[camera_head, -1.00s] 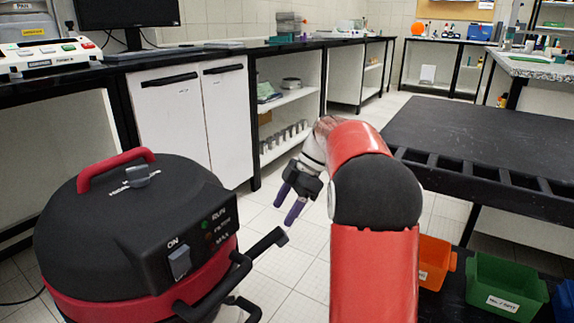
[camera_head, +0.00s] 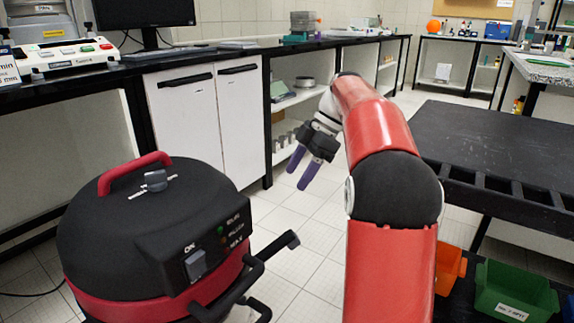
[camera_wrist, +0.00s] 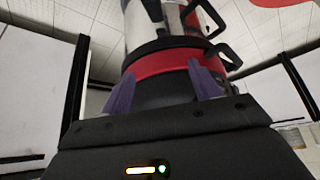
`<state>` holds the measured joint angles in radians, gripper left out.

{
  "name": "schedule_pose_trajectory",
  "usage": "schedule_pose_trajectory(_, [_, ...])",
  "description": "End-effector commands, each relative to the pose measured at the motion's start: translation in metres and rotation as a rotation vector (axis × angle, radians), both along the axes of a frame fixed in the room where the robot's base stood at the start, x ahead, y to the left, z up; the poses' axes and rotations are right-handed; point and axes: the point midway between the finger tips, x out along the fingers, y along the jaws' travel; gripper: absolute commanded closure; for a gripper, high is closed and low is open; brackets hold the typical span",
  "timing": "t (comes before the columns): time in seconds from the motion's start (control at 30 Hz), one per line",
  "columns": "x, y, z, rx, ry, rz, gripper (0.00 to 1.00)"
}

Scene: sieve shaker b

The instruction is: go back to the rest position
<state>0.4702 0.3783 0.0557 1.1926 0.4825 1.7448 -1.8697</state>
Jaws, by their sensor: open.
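My gripper (camera_head: 306,168) is raised in front of the cabinets in the head view, right of the vacuum cleaner. Its two purple fingers are apart, with nothing between them, and point downward. In the wrist view the gripper (camera_wrist: 160,88) also shows its fingers spread. The red and black vacuum cleaner (camera_head: 150,225) stands at the lower left of the head view. It shows upside down behind the fingers in the wrist view, its red band (camera_wrist: 165,62) apart from them.
A black-topped bench (camera_head: 230,52) runs along the left, with white cabinets (camera_head: 183,115) below. A dark table (camera_head: 500,140) stands at the right. A green bin (camera_head: 512,290) and an orange bin (camera_head: 449,268) sit at the lower right. Tiled floor (camera_head: 290,215) is free between.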

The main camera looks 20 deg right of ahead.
Motion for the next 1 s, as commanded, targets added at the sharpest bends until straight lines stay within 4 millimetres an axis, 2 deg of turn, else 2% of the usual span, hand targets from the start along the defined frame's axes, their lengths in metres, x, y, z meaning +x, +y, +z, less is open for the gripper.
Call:
schedule_pose_trajectory(0.17, [-0.001, 0.002, 0.001, -0.004, 0.002, -0.007, 0.38])
schedule_pose_trajectory(0.27, [-0.010, 0.013, 0.008, -0.031, 0.023, -0.063, 0.38])
schedule_pose_trajectory(0.37, [-0.030, 0.034, 0.017, -0.084, 0.064, -0.195, 0.38])
schedule_pose_trajectory(0.5, [-0.075, 0.067, 0.025, -0.171, 0.113, -0.469, 0.38])
schedule_pose_trajectory(0.67, [-0.134, 0.094, 0.020, -0.223, 0.118, -0.796, 0.38])
schedule_pose_trajectory(0.8, [-0.185, 0.107, 0.004, -0.209, 0.090, -1.066, 0.38])
schedule_pose_trajectory(0.9, [-0.217, 0.112, -0.012, -0.166, 0.064, -1.232, 0.38])
schedule_pose_trajectory(1.0, [-0.240, 0.114, -0.028, -0.112, 0.042, -1.358, 0.38])
